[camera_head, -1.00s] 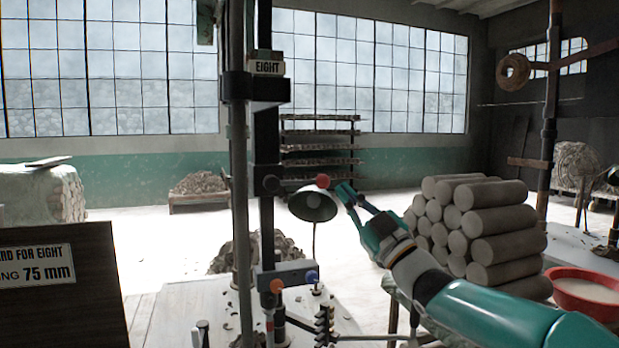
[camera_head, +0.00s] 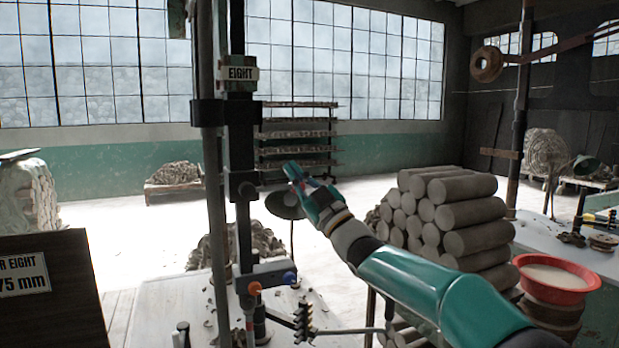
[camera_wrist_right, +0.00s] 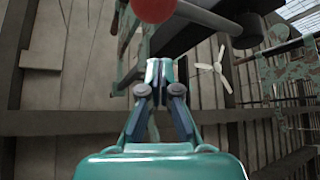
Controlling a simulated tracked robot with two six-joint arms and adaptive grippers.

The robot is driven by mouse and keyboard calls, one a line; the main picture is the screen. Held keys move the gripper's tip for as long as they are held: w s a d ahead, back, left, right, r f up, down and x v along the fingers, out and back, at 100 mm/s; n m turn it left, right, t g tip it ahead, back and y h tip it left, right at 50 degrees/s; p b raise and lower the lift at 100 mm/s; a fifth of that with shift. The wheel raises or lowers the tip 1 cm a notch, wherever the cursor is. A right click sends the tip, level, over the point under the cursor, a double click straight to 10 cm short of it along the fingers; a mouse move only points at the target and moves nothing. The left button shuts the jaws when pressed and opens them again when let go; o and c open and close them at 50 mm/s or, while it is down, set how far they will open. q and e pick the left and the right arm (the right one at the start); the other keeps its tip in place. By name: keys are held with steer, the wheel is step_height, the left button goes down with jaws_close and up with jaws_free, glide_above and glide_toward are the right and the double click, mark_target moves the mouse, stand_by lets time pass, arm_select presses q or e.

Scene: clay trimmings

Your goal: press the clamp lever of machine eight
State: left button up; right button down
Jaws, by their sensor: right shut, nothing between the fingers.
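Machine eight is a dark upright column (camera_head: 241,150) with an "EIGHT" label (camera_head: 242,73) near its top. A lever bar (camera_wrist_right: 205,17) with a red ball knob (camera_wrist_right: 153,8) crosses the top of the right wrist view, just beyond my fingertips in the picture. In the head view my right gripper covers most of that knob. My right gripper (camera_head: 290,171) is shut and empty, right of the column at lever height. Its closed fingers also show in the wrist view (camera_wrist_right: 166,66). I cannot tell whether they touch the lever. My left gripper is out of view.
Lower on the machine are an orange knob (camera_head: 254,288) and a blue knob (camera_head: 289,277). Stacked clay cylinders (camera_head: 470,213) and a red basin (camera_head: 552,280) stand right. A dark sign board (camera_head: 50,295) stands lower left.

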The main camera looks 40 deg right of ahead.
arm_select(q)
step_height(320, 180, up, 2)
steer(key=shift+p, duration=0.55)
arm_select(e)
steer(key=w+d+f, duration=0.1)
steer(key=d+f, duration=0.1)
steer(key=shift+w+f, duration=0.4)
